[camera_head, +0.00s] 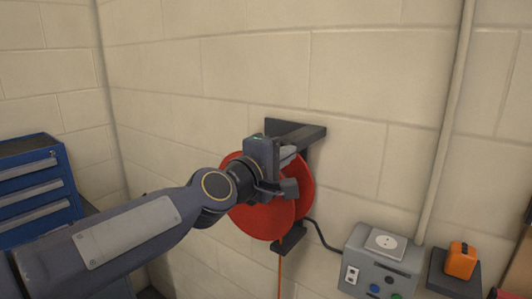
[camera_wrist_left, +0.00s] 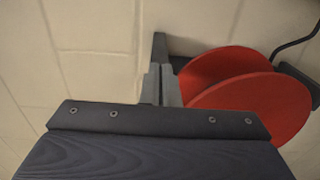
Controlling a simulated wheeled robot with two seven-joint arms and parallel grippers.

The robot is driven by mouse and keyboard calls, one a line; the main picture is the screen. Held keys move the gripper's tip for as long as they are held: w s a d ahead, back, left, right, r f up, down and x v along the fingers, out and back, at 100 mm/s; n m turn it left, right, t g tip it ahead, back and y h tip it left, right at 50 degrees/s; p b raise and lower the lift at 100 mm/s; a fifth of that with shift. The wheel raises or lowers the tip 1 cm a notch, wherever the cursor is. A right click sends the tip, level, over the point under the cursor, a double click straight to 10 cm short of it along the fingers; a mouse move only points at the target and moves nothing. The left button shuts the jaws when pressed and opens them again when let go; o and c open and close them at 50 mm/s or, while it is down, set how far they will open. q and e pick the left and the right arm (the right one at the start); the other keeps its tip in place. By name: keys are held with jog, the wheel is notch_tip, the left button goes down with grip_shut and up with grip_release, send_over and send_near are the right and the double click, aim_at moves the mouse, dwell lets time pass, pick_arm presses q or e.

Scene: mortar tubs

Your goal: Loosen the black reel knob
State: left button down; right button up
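The red reel (camera_head: 262,219) hangs on a dark wall bracket (camera_head: 312,132) in the head view. Its two red discs (camera_wrist_left: 262,103) show at the right in the left wrist view. I cannot make out the black knob in either view. My left gripper (camera_head: 290,155) is in front of the reel's upper part and hides some of it. In the left wrist view its grey fingers (camera_wrist_left: 161,86) are close together, beside the reel's left edge, with nothing visible between them. I cannot tell whether they touch the reel. My right gripper is not in view.
A grey control box (camera_head: 380,262) with a socket and buttons is on the wall right of the reel. An orange device (camera_head: 461,260) sits on a dark shelf further right. A blue drawer cabinet (camera_head: 38,190) stands at the left. An orange cord (camera_head: 280,272) hangs below the reel.

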pick_arm(q)
jog(key=shift+w+a+r+p, duration=0.15)
jog(key=shift+a+r+p, duration=0.1)
jog(key=shift+r+p, duration=0.35)
dwell(0.3)
jog(key=v, duration=0.6)
jog(key=shift+s+d+r+p, duration=0.2)
jog(key=shift+s+d+p, duration=0.05)
jog(key=shift+d+p, duration=0.1)
